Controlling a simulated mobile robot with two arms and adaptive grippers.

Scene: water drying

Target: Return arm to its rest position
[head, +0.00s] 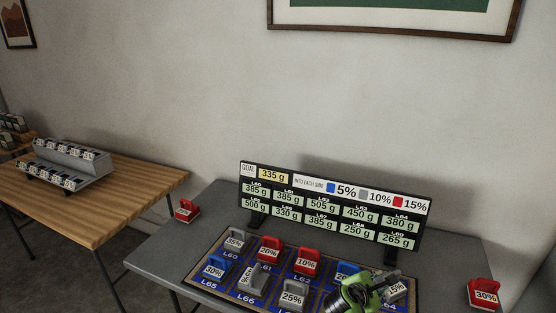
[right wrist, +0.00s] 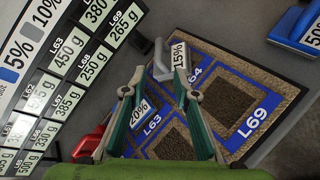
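My right gripper (head: 388,279) is a green arm end low in the head view, over the right part of the mat. In the right wrist view its two fingers (right wrist: 157,68) are spread apart, with no object clamped between them. Past the fingers stands a grey 15% block (right wrist: 180,56) at L64. A 20% block (right wrist: 140,108) by L63 shows between the fingers, partly hidden. The 15% block also shows beside the gripper in the head view (head: 397,291). My left gripper is not in view.
The mat (head: 190,284) on the grey table holds several grey, red and blue blocks. A display board (head: 335,203) stands behind it. Red blocks sit at the table's left (head: 187,211) and right (head: 484,294). A blue block (right wrist: 295,28) lies off the mat.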

